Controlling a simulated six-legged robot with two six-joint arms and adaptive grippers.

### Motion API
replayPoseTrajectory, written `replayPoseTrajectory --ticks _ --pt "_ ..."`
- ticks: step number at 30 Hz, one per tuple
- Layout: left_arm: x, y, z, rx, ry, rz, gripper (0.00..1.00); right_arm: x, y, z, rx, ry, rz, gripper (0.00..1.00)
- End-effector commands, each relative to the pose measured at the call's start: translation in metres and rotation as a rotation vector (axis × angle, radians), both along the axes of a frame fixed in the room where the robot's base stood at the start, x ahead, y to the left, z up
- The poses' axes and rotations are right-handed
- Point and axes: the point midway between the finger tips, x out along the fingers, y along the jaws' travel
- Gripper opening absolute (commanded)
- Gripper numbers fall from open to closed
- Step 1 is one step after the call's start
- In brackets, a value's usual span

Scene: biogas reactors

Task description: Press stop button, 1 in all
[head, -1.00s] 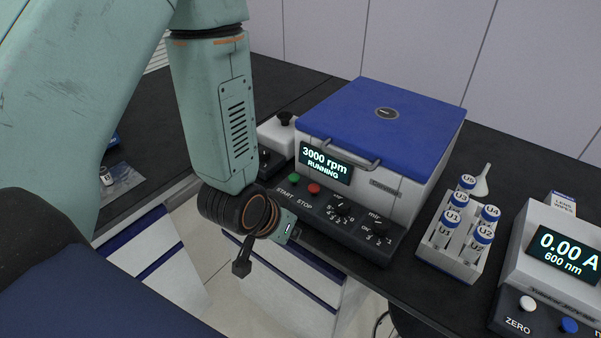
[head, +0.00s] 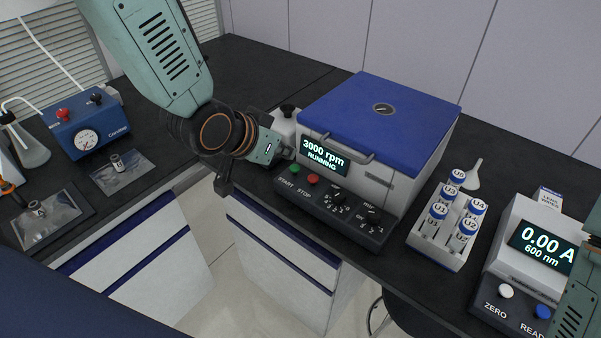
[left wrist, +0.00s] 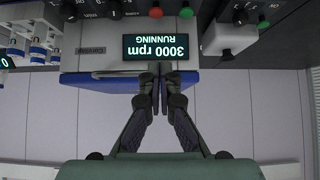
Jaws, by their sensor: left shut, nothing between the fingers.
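The centrifuge (head: 375,120) has a closed blue lid, and its display (head: 324,157) reads 3000 rpm RUNNING. The red stop button (head: 313,180) is on its dark front panel, right of the green start button (head: 294,169). The left wrist view sees the panel upside down, with the red button (left wrist: 156,12) at the top, beyond the display (left wrist: 157,48). My left gripper (head: 289,152) is shut and empty near the centrifuge's left front, above the start button in the picture. In the left wrist view its fingertips (left wrist: 158,71) appear just below the display.
A rack of capped vials (head: 436,240) and a photometer (head: 530,250) stand to the right. A blue pump (head: 88,130) and small sample bags stand at the left. Knobs (head: 336,199) sit right of the stop button. Part of my right arm shows at the right edge.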

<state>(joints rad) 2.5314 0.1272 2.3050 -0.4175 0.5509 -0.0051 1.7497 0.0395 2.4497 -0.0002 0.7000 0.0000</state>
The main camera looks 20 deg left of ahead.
Motion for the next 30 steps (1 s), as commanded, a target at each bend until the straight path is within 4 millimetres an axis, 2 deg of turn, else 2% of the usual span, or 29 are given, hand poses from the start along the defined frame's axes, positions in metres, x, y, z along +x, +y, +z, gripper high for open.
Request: replayPoseTrajectory --ticks 14,20,30 --pt "0.002 -0.004 -0.006 0.008 0.01 -0.016 0.0 0.0 0.0 0.0 0.0 0.0 -0.001 0.0" --pt "0.02 -0.01 -0.027 0.01 0.012 -0.015 0.0 0.0 0.0 -0.001 0.0 0.0 0.0 0.0" --pt "0.061 -0.026 -0.071 0.007 0.01 -0.013 0.0 0.0 0.0 -0.002 0.0 0.0 -0.001 0.0"
